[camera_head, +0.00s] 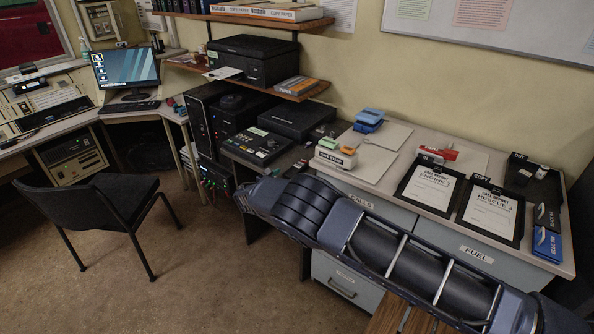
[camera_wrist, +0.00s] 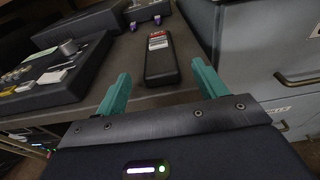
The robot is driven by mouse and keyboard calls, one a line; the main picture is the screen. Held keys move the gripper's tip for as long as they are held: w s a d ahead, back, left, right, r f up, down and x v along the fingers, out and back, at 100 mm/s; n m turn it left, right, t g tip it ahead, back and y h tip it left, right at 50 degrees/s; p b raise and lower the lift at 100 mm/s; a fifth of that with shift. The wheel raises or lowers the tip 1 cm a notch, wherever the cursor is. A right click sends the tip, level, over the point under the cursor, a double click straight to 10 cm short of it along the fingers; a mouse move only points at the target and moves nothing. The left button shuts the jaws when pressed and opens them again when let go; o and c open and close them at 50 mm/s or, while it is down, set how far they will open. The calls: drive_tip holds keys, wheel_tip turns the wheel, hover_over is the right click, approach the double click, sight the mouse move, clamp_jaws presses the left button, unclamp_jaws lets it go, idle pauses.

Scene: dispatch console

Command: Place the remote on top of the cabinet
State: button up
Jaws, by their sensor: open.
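The cabinet (camera_head: 450,235) is grey with drawers marked CALLS and FUEL, at the right of the head view. Its side also shows at the right of the wrist view (camera_wrist: 257,45). In the head view my arm covers part of its front, and I cannot clearly make out the remote.
The cabinet top holds two clipboards (camera_head: 431,188) (camera_head: 491,211), a blue hole punch (camera_head: 369,120), stamps (camera_head: 336,153), papers and a black tray (camera_head: 533,185). A control panel (camera_head: 258,146) sits left on the desk. A chair (camera_head: 105,205) stands on the floor.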

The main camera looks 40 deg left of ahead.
sight(293, 171)
drive_tip(key=shift+w+f, duration=0.2)
drive_tip(key=shift+w, duration=1.55)
drive_tip(key=shift+w+f, duration=0.2)
drive_tip(key=shift+w, duration=1.55)
drive_tip(key=shift+c, duration=0.2)
drive_tip(key=c, duration=1.2)
drive_tip(key=shift+o, duration=0.2)
